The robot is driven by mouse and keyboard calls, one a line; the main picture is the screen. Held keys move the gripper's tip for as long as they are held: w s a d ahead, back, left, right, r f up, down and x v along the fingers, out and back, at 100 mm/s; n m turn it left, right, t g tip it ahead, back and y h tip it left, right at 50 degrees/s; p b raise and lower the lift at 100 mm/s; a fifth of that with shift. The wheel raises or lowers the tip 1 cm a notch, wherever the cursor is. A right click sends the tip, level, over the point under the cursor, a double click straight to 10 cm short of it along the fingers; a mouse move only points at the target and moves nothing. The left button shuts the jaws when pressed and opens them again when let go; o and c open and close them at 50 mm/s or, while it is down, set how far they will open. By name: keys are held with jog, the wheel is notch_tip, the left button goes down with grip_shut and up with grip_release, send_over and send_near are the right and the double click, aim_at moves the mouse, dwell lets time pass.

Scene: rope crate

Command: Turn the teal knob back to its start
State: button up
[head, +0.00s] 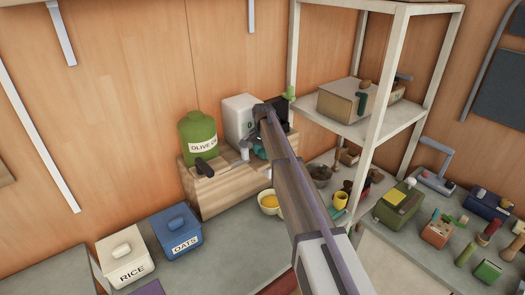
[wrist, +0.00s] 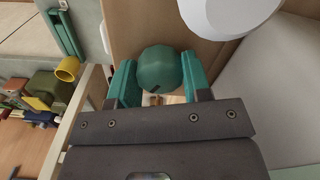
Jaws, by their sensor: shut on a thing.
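The teal knob (wrist: 161,70) is in the middle of the wrist view, between the two teal fingers of my gripper (wrist: 160,82). The fingers are shut on it from both sides. A small dark mark shows on the knob's lower edge. In the head view my gripper (head: 258,150) is at the front of the wooden box, below a white container. My arm covers part of that area, and the knob is hard to make out there.
A green olive oil jar (head: 198,138) and a white container (head: 238,117) stand on the wooden box (head: 222,186). A bowl with yellow content (head: 269,203) sits below it. Rice (head: 125,257) and oats (head: 178,234) bins stand left. A white shelf (head: 370,128) rises at right.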

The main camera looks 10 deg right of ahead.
jog(key=shift+n, duration=0.7)
jog(key=n, duration=0.7)
jog(key=shift+s, duration=0.1)
jog(key=shift+n, duration=0.4)
jog(key=o, duration=0.9)
jog(key=shift+f, duration=0.1)
